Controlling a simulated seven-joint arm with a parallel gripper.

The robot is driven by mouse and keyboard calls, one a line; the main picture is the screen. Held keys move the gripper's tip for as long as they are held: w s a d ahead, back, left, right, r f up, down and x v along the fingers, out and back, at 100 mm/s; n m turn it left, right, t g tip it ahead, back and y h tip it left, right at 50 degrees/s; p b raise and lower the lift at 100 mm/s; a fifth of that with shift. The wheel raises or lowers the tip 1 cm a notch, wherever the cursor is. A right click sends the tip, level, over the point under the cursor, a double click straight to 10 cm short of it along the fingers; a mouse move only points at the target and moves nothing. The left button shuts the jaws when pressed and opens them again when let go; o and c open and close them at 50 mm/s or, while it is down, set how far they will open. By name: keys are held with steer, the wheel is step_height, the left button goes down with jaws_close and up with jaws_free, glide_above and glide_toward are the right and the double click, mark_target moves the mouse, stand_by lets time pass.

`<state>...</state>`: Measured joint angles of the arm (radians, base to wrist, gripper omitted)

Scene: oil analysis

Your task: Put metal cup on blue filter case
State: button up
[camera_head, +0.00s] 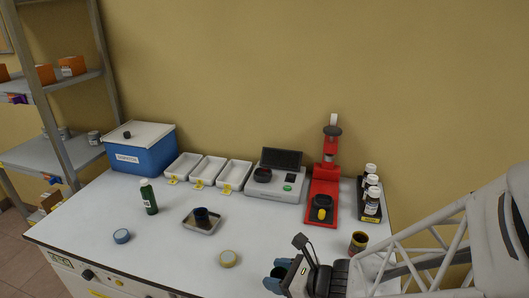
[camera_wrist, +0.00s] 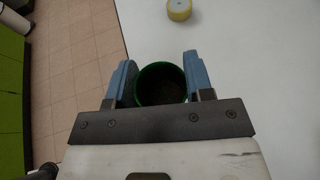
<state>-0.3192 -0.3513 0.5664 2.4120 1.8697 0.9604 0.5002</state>
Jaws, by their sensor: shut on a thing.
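My gripper (camera_wrist: 160,75) has its blue fingers shut on a round cup with a green rim (camera_wrist: 161,82) and a dark inside. I look down into it in the wrist view. In the head view my gripper (camera_head: 280,274) is at the front edge of the table, right of the middle, and largely hides the held cup. A small round blue case (camera_head: 122,236) lies on the table at the front left, well apart from my gripper. Its top looks bare.
A round yellow case (camera_head: 228,259) lies left of my gripper. White trays (camera_head: 207,169), a scale (camera_head: 262,192) and a red stand (camera_head: 320,208) line the back.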

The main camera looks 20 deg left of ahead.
steer(key=s+a+r+n+g, duration=0.1)
steer(key=a+n+g, duration=0.2)
steer(key=a, duration=1.6)
steer(key=s+a+r+n+g, duration=0.1)
steer(key=a+n+g, duration=0.3)
steer(key=a, duration=1.5)
steer(key=shift+s+a+g+h, duration=0.3)
steer(key=shift+a+g+h, duration=0.1)
steer(key=shift+g, duration=0.2)
glide_above(119, 233)
steer(key=shift+f, duration=0.8)
steer(key=shift+f, duration=0.1)
steer(key=shift+f, duration=1.65)
